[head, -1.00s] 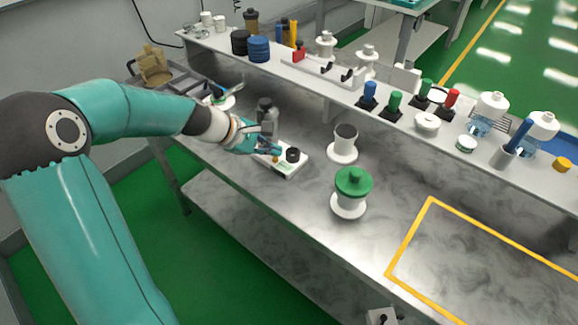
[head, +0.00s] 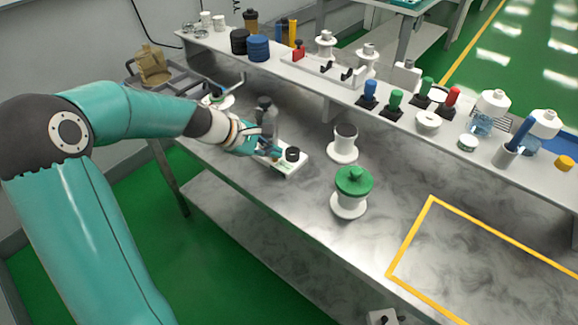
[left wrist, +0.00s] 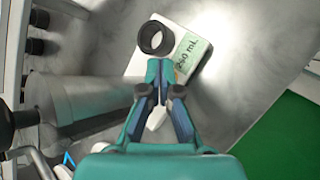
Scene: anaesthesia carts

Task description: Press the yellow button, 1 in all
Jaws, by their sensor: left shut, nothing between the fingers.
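A white device (head: 291,166) with a black round cup on top stands on the grey bench. In the left wrist view the white device (left wrist: 186,29) shows a black ring and a green display that seems to read 250 mL. My left gripper (head: 274,155) is at the near left end of the device, fingers together and empty. In the left wrist view its fingertips (left wrist: 160,72) lie over the device's edge beside the display. The yellow button cannot be made out now; the fingers cover that part. Whether they touch it, I cannot tell. My right gripper is not in view.
A grey bottle-like object (head: 266,115) stands close behind my left gripper. A white spool-like stand (head: 342,150) and a green-topped one (head: 352,183) are to the right. A raised shelf with several items runs behind. The yellow-outlined area (head: 480,265) is clear.

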